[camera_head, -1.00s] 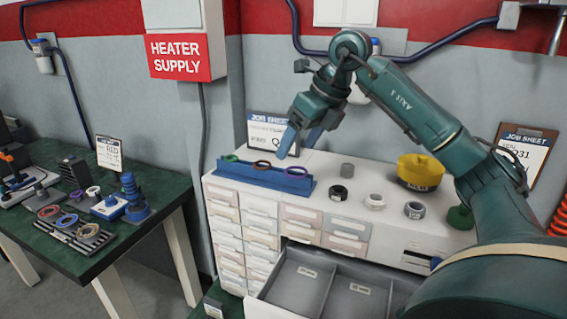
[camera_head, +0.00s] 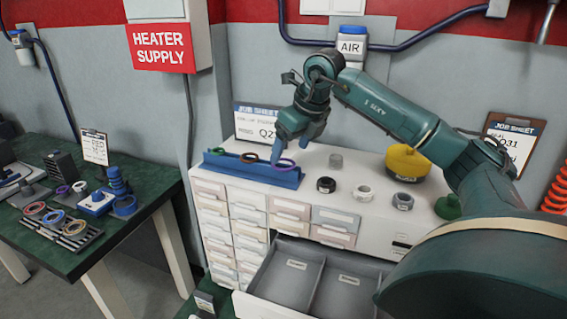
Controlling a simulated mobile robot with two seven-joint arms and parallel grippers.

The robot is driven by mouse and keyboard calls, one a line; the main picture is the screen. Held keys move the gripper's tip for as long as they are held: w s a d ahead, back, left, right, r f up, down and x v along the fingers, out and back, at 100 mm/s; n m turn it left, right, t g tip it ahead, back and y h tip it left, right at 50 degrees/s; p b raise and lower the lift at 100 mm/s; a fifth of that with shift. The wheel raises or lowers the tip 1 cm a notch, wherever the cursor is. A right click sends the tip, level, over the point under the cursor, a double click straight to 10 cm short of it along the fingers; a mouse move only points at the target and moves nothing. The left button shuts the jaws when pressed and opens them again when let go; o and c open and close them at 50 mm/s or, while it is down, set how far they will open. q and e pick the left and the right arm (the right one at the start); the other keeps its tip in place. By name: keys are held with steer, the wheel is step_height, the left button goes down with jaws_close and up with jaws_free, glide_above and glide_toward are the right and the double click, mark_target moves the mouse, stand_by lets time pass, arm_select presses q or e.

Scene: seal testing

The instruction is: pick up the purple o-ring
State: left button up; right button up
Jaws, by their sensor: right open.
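A blue rack (camera_head: 213,163) on top of the white drawer cabinet holds three rings in a row. The green ring (camera_head: 217,152) is at its left, the orange-brown ring (camera_head: 249,157) in the middle and the purple o-ring (camera_head: 285,165) at its right end. My right gripper (camera_head: 292,151) points down over the right end of the rack, with its fingers apart and nothing visible between them. Its left fingertip is close to the purple o-ring and partly covers it. I cannot tell whether they touch. My left gripper is out of view.
An open drawer (camera_head: 294,276) juts out below. A green table (camera_head: 150,189) with several rings stands left.

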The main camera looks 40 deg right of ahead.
steer(key=x, duration=0.3)
steer(key=shift+w+f, duration=0.15)
steer(key=shift+f, duration=0.05)
steer(key=c, duration=1)
